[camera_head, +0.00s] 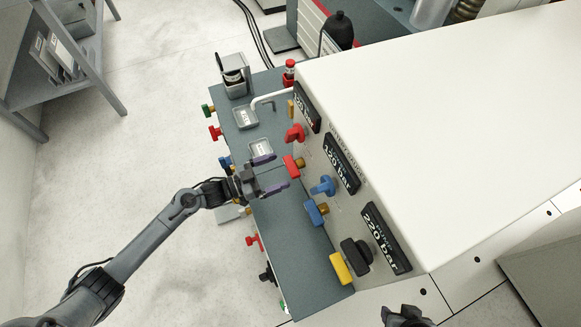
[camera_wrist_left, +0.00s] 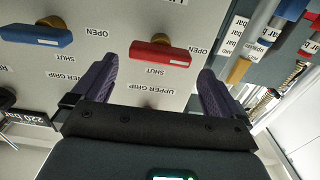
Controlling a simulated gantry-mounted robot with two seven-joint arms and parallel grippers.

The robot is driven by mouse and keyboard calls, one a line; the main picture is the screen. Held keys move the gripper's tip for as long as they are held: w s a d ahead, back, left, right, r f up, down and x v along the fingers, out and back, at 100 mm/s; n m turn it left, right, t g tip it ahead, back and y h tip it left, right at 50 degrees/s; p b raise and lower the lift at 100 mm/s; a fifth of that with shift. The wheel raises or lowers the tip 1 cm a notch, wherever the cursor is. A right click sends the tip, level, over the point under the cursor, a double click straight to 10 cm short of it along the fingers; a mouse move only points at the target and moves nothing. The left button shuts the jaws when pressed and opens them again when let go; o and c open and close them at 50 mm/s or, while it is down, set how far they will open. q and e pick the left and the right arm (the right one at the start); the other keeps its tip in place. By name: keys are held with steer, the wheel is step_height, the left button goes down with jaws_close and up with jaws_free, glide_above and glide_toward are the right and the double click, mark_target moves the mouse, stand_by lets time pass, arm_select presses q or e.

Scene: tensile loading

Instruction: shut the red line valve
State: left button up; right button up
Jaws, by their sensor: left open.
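The red line valve has a red lever handle (camera_head: 292,166) on a brass stem, mounted on the white panel face. In the left wrist view its red handle (camera_wrist_left: 160,53) lies crosswise, its right end toward an OPEN label, with a SHUT label below it. My left gripper (camera_head: 268,174) is open and in front of this handle. In the left wrist view the purple fingers of my left gripper (camera_wrist_left: 155,85) stand either side of it, with nothing gripped. A dark part of my right arm or gripper (camera_head: 405,316) shows at the bottom edge; its fingers are unclear.
On the panel, a red knob (camera_head: 295,133) sits above the valve; a blue knob (camera_head: 323,185), blue lever (camera_head: 315,212), black knob (camera_head: 356,254) and yellow lever (camera_head: 341,268) sit below. The grey bench (camera_head: 300,240) holds small trays (camera_head: 246,117). Several handles line its left edge.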

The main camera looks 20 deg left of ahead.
mark_target(291, 166)
arm_select(q)
steer(key=shift+b+x, duration=0.7)
steer(key=shift+x, duration=2.1)
steer(key=shift+c, duration=0.5)
steer(key=c, duration=0.7)
